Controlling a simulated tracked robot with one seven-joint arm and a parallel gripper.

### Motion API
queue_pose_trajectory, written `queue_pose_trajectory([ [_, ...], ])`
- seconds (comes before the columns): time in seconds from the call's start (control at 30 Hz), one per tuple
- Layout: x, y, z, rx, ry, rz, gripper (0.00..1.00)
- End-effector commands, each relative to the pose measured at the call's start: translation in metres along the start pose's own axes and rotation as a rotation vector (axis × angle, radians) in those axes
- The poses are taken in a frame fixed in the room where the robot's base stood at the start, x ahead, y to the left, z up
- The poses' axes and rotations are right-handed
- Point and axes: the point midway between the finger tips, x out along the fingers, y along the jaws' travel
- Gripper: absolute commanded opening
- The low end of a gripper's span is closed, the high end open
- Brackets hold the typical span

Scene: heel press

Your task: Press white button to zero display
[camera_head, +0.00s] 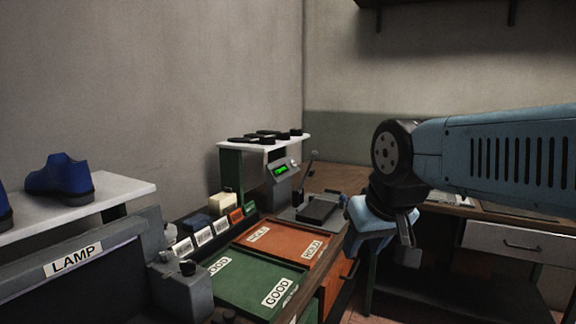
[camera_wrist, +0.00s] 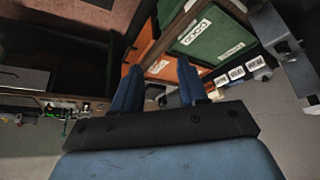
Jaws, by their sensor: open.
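A grey device with a small green-lit display (camera_head: 280,170) stands at the back of the bench, under a white shelf. A small pale round spot, possibly the white button (camera_head: 295,163), shows at the right of the display; it is too small to be sure. The digits are not legible. My gripper (camera_head: 362,238) hangs in front of and to the right of the device, well apart from it. In the wrist view my gripper (camera_wrist: 158,82) has its two blue fingers spread with nothing between them.
A lever (camera_head: 306,172) rises beside the device over a dark plate (camera_head: 318,209). Green (camera_head: 240,278) and orange (camera_head: 276,240) labelled trays lie in front. A LAMP box (camera_head: 100,262) and a blue shoe (camera_head: 62,176) on a white shelf are at left. A drawer table (camera_head: 510,243) stands right.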

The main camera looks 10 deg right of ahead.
Motion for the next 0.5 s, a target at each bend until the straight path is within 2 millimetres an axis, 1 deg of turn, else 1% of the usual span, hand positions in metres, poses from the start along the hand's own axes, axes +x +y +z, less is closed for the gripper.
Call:
queue_pose_trajectory([
  [0.03, 0.0, 0.0, 0.0, 0.0, 0.0, 0.0, 0.37],
  [0.07, 0.0, 0.0, 0.0, 0.0, 0.0, 0.0, 0.35],
  [0.4, 0.0, 0.0, 0.0, 0.0, 0.0, 0.0, 0.02],
  [0.43, 0.0, 0.0, 0.0, 0.0, 0.0, 0.0, 0.0],
  [0.5, 0.0, 0.0, 0.0, 0.0, 0.0, 0.0, 0.0],
])
